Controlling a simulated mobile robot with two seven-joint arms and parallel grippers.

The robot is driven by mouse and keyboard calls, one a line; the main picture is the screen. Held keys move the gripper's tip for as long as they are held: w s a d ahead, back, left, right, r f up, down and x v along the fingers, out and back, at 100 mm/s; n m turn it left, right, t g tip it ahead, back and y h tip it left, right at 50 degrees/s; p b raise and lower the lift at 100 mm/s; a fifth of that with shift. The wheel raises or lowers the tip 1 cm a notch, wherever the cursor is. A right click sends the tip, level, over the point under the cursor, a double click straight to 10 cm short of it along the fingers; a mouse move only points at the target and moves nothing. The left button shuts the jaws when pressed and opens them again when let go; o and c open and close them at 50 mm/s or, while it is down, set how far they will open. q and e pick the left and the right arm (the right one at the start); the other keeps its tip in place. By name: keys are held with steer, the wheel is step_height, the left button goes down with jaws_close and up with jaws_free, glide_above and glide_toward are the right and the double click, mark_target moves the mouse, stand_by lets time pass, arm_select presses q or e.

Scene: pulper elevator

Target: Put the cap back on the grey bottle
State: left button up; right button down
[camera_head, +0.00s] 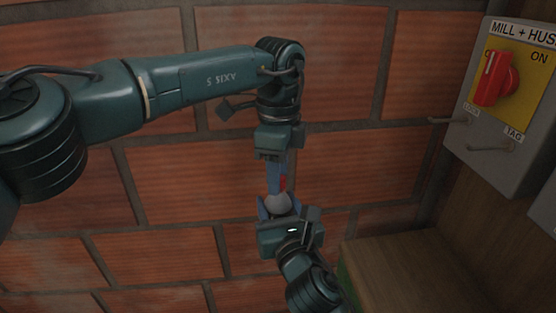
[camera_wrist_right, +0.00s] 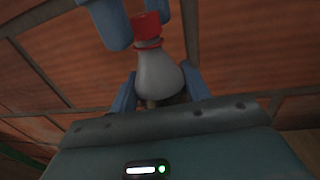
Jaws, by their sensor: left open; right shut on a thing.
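The grey bottle (camera_head: 279,204) is upright, held between the blue fingers of my right gripper (camera_head: 280,210). In the right wrist view the bottle (camera_wrist_right: 158,78) stands between both fingers, its neck away from the palm. The red cap (camera_wrist_right: 146,27) is at the top of the neck, above a red ring; I cannot tell if it is fully seated. The cap also shows as a small red patch in the head view (camera_head: 284,183). My left gripper (camera_head: 277,188) points down from above, open, its fingertips close around the cap. The left fingers partly hide the cap in the head view.
A grey switch box (camera_head: 469,122) with a red knob (camera_head: 495,82) is on the right. A wooden surface (camera_head: 400,270) lies at the lower right. A brick wall (camera_head: 360,160) stands behind the arms. The space left of the bottle looks clear.

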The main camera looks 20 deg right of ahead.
arm_select(q)
steer(key=shift+c, duration=0.4)
jaws_close()
steer(key=m, duration=0.9)
steer(key=shift+m, duration=0.3)
steer(key=shift+o, duration=0.9)
jaws_free()
steer(key=shift+r, duration=2.25)
